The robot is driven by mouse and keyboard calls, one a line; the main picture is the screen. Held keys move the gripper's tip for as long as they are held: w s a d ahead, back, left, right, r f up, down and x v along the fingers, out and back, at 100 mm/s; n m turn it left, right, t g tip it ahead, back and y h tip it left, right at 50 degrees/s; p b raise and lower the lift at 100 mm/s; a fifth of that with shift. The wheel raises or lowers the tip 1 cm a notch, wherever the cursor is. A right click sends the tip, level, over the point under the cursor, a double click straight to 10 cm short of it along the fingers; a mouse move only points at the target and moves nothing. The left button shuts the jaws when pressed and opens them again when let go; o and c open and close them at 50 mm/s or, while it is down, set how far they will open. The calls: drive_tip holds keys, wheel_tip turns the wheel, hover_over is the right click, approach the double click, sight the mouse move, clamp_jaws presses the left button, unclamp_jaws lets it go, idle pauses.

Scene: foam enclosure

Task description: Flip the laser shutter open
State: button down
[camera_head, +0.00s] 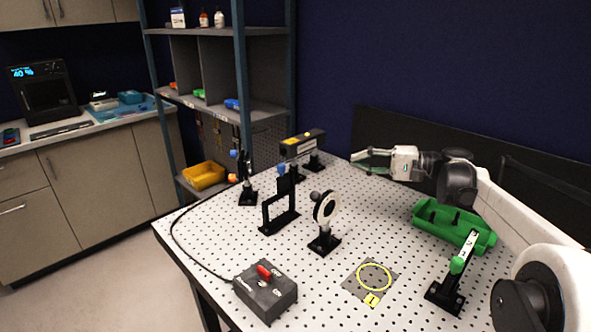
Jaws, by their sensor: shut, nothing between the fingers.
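My gripper (360,158) is above the far right part of the perforated table, with its fingers pointing left. It is shut and holds nothing. A dark laser unit (303,142) with a yellow label stands at the back of the table, left of my gripper and apart from it. In front of it is an upright black frame (266,217) with a blue-topped piece (284,180) at its upper edge. This may be the shutter, but its open or shut state is too small to tell. My gripper touches none of these.
A round white-faced mount (325,208) stands mid-table. A control box (265,292) with a red lever sits at the front, cabled. A yellow ring (361,270) marks a grey plate. A shelf (188,30) is behind left.

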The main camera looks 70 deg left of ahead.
sight(284, 178)
drive_tip(key=shift+n+g+h, duration=0.3)
drive_tip(key=shift+n+g, duration=0.1)
drive_tip(key=shift+g, duration=0.3)
drive_tip(key=s+a+f, duration=0.2)
drive_tip(key=shift+s+a, duration=0.15)
drive_tip(key=shift+s, duration=0.25)
drive_tip(key=s+d+x, duration=0.1)
drive_tip(key=d+x, duration=0.1)
drive_tip(key=x, duration=1.1)
drive_tip(key=shift+s+d+b, duration=0.15)
drive_tip(key=shift+s+b, duration=0.1)
drive_tip(key=shift+b, duration=0.15)
